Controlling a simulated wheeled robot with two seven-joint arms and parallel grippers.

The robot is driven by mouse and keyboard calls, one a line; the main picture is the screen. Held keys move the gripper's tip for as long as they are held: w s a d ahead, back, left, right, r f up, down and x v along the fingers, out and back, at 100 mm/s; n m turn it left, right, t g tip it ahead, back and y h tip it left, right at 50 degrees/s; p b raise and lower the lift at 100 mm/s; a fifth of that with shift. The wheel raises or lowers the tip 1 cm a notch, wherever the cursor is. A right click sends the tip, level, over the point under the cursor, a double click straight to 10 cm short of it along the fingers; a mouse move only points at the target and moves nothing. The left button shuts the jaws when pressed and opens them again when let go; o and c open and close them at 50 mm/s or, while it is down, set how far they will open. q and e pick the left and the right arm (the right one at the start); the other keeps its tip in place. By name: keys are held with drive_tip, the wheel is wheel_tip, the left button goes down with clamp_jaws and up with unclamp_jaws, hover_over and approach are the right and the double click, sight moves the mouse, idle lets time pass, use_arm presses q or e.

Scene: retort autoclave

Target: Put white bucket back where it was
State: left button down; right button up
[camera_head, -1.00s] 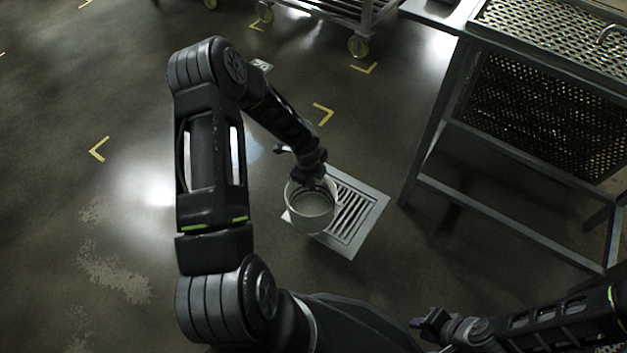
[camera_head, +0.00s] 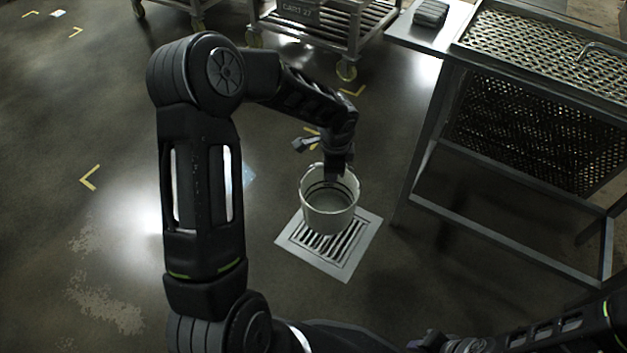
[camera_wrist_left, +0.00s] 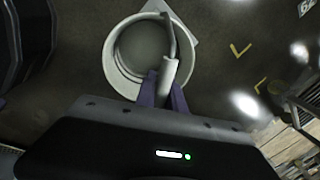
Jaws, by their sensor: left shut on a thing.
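The white bucket (camera_head: 328,208) hangs upright from my left gripper (camera_head: 338,168), over or just above the floor drain grate (camera_head: 362,262). It looks empty inside. In the left wrist view the bucket (camera_wrist_left: 112,75) is below the gripper, and the purple fingers (camera_wrist_left: 163,92) are closed on its handle grip (camera_wrist_left: 169,72). I cannot tell exactly how far its base is above the floor. My right gripper (camera_head: 428,342) is at the bottom edge, partly cut off, and its jaws are unclear.
A metal table (camera_head: 492,206) with a perforated top stands at the right. Wheeled carts (camera_head: 345,36) are at the back. Yellow corner marks (camera_head: 90,177) lie on the floor. Open floor spreads to the left of the drain.

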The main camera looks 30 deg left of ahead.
use_arm(q)
drive_tip(key=s+d+r+n, duration=0.2)
drive_tip(key=d+r, duration=0.3)
drive_tip(key=r, duration=0.3)
drive_tip(key=s+d+r+n, duration=0.2)
drive_tip(key=d+r+n, duration=0.2)
drive_tip(key=r, duration=0.4)
drive_tip(key=shift+s+d+g+y, duration=0.4)
drive_tip(key=shift+d, duration=0.35)
drive_tip(key=shift+w+d, duration=0.1)
